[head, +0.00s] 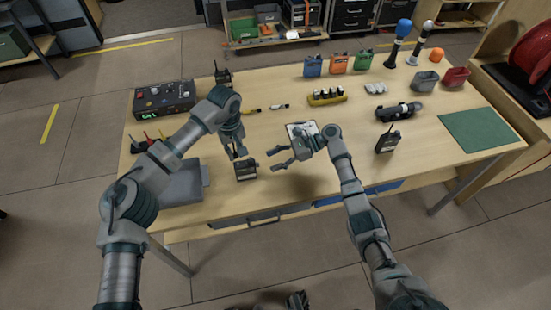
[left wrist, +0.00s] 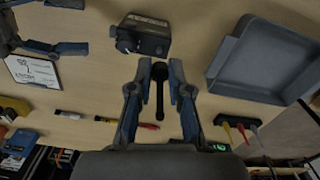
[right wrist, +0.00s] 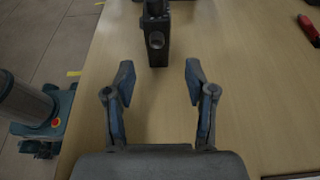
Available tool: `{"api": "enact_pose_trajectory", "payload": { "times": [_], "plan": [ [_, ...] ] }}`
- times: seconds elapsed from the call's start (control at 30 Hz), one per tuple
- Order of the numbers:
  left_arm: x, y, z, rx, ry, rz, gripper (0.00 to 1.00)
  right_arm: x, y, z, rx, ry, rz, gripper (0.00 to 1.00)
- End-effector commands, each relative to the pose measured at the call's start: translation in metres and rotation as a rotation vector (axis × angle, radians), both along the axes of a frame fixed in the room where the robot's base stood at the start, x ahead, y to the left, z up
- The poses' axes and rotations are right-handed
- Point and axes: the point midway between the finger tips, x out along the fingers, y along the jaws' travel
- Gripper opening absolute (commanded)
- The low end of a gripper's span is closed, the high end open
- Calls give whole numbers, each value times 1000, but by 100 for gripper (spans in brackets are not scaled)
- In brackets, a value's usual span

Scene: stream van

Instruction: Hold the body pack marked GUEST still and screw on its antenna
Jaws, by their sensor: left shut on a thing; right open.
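A dark body pack (head: 246,171) stands on the table between my two grippers; I cannot read its marking. It also shows in the left wrist view (left wrist: 147,36) and the right wrist view (right wrist: 155,45). My left gripper (head: 238,153) is shut on a thin black antenna (left wrist: 160,96), whose thicker end points towards the pack. In the left wrist view a gap shows between antenna and pack. My right gripper (head: 272,160) is open and empty, with the pack just beyond its fingertips in the right wrist view. Whether antenna and pack touch is unclear in the head view.
Other body packs with antennas stand at the right (head: 387,142) and back left (head: 223,77). A grey tray (head: 183,188) lies left of the pack. A white card (head: 300,128) lies behind my right gripper. A black mixer box (head: 164,97) and several screwdrivers (head: 149,137) are farther left.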

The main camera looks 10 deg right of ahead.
Motion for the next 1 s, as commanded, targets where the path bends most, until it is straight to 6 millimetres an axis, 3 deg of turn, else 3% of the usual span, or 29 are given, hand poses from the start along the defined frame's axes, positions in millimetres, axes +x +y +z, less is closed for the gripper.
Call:
{"api": "enact_pose_trajectory", "payload": {
  "times": [0.17,0.7,1.0],
  "plan": [
    [0,-2,0,1,-1,-1,1,0,12,-5,2,10,-2,55],
    [0,-1,0,1,0,0,1,0,76,-29,0,7,-1,55],
    [0,-1,0,1,-1,-1,1,0,91,-34,0,5,-1,55]
  ]
}}
